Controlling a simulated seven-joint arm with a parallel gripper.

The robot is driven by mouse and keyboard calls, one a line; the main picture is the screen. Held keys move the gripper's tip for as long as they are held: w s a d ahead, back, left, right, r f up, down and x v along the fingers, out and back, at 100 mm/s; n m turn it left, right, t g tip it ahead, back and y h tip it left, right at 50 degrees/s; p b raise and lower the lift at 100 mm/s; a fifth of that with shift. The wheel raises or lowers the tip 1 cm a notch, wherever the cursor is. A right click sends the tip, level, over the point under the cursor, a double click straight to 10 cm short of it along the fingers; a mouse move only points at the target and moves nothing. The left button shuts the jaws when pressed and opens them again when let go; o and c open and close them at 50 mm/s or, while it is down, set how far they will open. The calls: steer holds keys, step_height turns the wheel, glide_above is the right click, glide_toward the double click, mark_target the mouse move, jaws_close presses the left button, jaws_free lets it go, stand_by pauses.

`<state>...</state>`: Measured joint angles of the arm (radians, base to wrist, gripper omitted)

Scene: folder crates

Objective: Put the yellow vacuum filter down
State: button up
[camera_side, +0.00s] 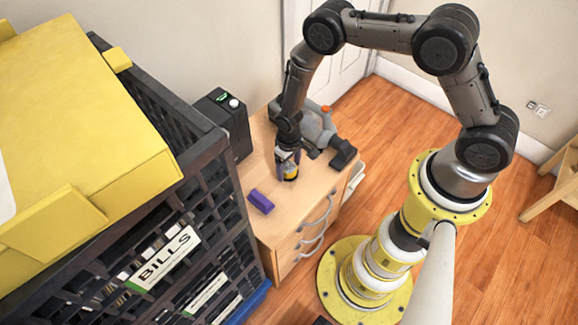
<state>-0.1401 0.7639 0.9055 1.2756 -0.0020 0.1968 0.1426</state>
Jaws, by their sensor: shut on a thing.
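The yellow vacuum filter (290,171) is small in the side view, above or on the top of the wooden drawer cabinet (267,222). My gripper (287,166) points down and is shut on the filter, with its fingers at the filter's sides. I cannot tell whether the filter's underside touches the cabinet top. A grey vacuum cleaner (318,127) with an orange part lies on the cabinet just behind and to the right of my gripper.
A purple block (261,201) lies on the cabinet, left and in front of the filter. A black box (226,120) stands at the back left. A dark crate (215,165) labelled BILLS and a yellow folder (85,120) fill the left foreground. Bare cabinet top lies in front of the filter.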

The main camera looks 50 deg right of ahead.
steer(key=shift+f, duration=0.1)
steer(key=o, duration=1.4)
steer(key=shift+c, duration=0.2)
